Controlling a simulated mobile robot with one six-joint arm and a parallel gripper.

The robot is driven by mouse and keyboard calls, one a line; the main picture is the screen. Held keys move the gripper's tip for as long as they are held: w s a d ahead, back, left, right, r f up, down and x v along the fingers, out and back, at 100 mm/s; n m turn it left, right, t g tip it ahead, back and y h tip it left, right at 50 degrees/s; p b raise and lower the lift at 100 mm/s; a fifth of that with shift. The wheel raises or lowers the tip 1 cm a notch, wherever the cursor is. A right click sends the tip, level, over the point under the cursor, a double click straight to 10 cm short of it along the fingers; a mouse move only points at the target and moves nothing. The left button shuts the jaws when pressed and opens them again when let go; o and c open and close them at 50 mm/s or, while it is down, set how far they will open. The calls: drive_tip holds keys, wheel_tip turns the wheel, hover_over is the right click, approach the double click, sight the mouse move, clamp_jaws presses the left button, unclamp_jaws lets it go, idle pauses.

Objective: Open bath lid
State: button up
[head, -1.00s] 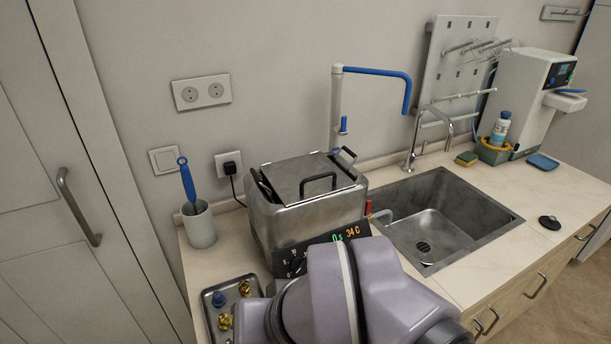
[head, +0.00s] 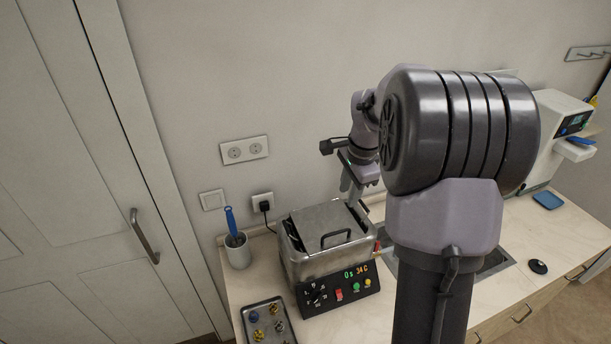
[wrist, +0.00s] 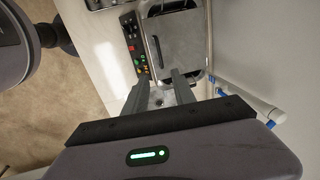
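The steel bath (head: 312,262) stands on the counter with its flat metal lid (head: 318,222) closed on top. A black bar handle (head: 336,235) is on the lid near its front edge. In the wrist view, the lid (wrist: 182,42) is beyond the fingertips, at the top. My gripper (head: 352,192) is above the bath's back right corner in the head view. In the wrist view, my gripper (wrist: 160,76) has its two fingers apart with nothing held between them. Whether a finger touches the bath cannot be told. My arm hides part of the area right of the bath.
The control panel (head: 338,288) on the bath's front reads 34 C. A metal tray (head: 266,322) with small parts lies front left. A cup with a blue-handled brush (head: 236,250) stands left. The sink (head: 494,262) is mostly hidden by my arm. The wall is close behind the bath.

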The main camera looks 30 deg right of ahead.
sight(338, 233)
drive_tip(key=x, duration=1.7)
drive_tip(key=shift+d+f, duration=0.15)
drive_tip(key=shift+f, duration=0.3)
drive_tip(key=shift+c, duration=0.2)
clamp_jaws()
